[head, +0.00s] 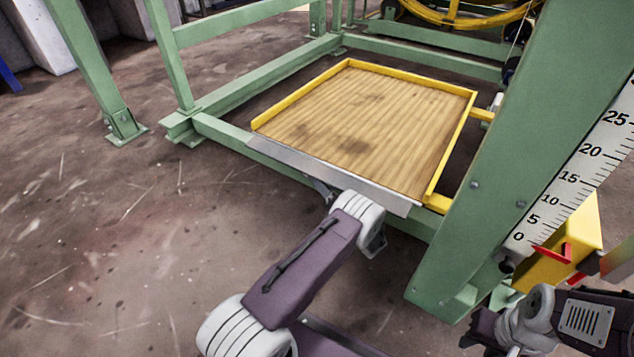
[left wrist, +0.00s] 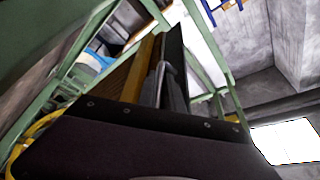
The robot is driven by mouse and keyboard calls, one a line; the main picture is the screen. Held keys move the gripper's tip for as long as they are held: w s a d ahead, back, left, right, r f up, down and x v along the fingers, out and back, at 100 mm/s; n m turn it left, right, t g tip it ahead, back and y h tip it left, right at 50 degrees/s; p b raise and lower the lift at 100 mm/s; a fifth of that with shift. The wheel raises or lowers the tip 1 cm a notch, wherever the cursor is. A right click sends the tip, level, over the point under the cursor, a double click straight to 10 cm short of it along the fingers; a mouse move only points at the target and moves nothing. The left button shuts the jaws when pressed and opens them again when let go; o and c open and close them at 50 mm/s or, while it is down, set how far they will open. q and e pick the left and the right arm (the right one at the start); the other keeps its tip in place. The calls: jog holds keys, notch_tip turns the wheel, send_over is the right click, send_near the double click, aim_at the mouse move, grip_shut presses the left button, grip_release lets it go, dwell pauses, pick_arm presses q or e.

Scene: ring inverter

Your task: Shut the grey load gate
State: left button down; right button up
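The grey load gate (head: 330,176) is a long metal strip along the near edge of the wooden platform (head: 365,125). It looks lowered, sloping outward from that edge, though its exact angle is hard to tell. My left gripper (head: 323,190) is at the gate's near edge, partly hidden behind my white wrist. In the left wrist view the fingers (left wrist: 165,85) are close together against the dark face of the gate (left wrist: 174,50). I cannot tell whether they hold anything. My right arm's dark end (head: 482,330) is low at the right; its fingers are not clear.
Yellow rims (head: 290,96) edge the platform. A green frame surrounds it, with a thick post (head: 510,160) at the right carrying a numbered scale (head: 570,170) with a red pointer (head: 553,254). The floor at the left is clear.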

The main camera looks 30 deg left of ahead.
aim_at(315, 174)
pick_arm(q)
jog(key=shift+s+r+m+p, duration=0.1)
jog(key=shift+r+m+p, duration=0.15)
jog(key=shift+p, duration=0.35)
jog(key=r+m+h+p, duration=0.1)
jog(key=m+p, duration=0.2)
jog(key=p, duration=0.2)
jog(key=s+r+m+h+p, duration=0.1)
jog(key=r+m+p, duration=0.1)
jog(key=p, duration=0.3)
jog(key=r+m+h+p, duration=0.1)
jog(key=r+m+p, duration=0.1)
jog(key=m+p, duration=0.3)
jog(key=shift+s+h, duration=0.3)
jog(key=shift+h, duration=0.1)
jog(key=shift+w+r+m+g+h+p, duration=0.25)
jog(key=shift+r+m+g+p, duration=0.4)
jog(key=shift+m+p, duration=0.5)
jog(key=shift+w+r+m+g+h+p, duration=0.15)
jog(key=shift+r+m+g+h+p, duration=0.2)
jog(key=shift+m, duration=0.35)
jog(key=shift+w+r+m+g, duration=0.3)
jog(key=shift+w+r+m, duration=0.05)
jog(key=shift+m, duration=0.45)
jog(key=shift+w+r+m+g+p, duration=0.2)
jog(key=shift+w+m+g+p, duration=0.1)
jog(key=shift+m+g, duration=0.3)
